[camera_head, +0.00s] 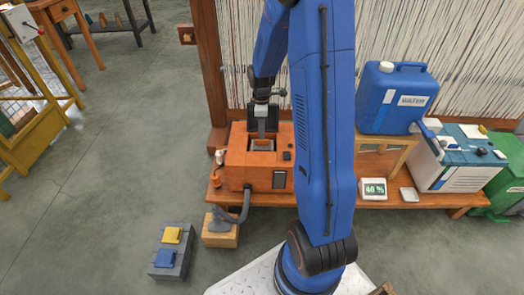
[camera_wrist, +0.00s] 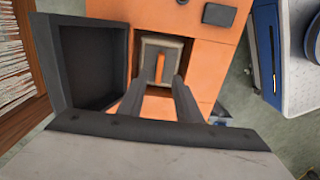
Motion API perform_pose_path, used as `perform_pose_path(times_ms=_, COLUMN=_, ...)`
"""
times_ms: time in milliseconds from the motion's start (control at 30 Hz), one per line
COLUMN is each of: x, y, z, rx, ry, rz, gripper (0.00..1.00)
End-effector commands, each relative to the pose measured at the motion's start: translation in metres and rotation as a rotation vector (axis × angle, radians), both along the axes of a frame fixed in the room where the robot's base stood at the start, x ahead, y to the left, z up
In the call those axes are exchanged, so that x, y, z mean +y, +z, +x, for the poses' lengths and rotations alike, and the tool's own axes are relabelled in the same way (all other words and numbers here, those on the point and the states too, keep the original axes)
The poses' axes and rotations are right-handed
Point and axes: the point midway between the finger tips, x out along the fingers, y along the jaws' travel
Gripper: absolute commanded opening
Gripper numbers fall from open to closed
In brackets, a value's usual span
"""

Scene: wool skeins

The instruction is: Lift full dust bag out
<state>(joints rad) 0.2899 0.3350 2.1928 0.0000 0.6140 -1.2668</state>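An orange machine (camera_head: 240,163) stands on the low wooden bench, and its orange top also fills much of the wrist view (camera_wrist: 205,65). Its dark lid (camera_wrist: 90,65) stands open beside the top opening. A grey-framed dust bag (camera_wrist: 147,62) with an upright orange tab (camera_wrist: 160,68) sits in the opening. My gripper (camera_wrist: 158,84) is over the opening, its two dark fingers apart, one toward each side of the tab. In the head view the opening is small and the fingers are hard to make out.
A blue water jug (camera_head: 395,98) and a small display (camera_head: 373,188) stand right of my arm. A hose (camera_head: 244,205) runs from the machine to a wooden block (camera_head: 220,233). A grey pedal box (camera_head: 172,262) with yellow and blue pads lies on the floor.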

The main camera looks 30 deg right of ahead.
Motion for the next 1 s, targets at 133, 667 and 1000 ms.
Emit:
perform_pose_path(times_ms=133, x=0.000, y=-0.008, z=0.000, rx=0.001, ry=0.000, rz=0.001, gripper=0.31)
perform_pose_path(times_ms=667, x=-0.002, y=-0.058, z=0.000, rx=0.000, ry=0.000, rz=0.000, gripper=0.31)
perform_pose_path(times_ms=1000, x=-0.002, y=-0.058, z=0.000, rx=0.000, ry=0.000, rz=0.000, gripper=0.00)
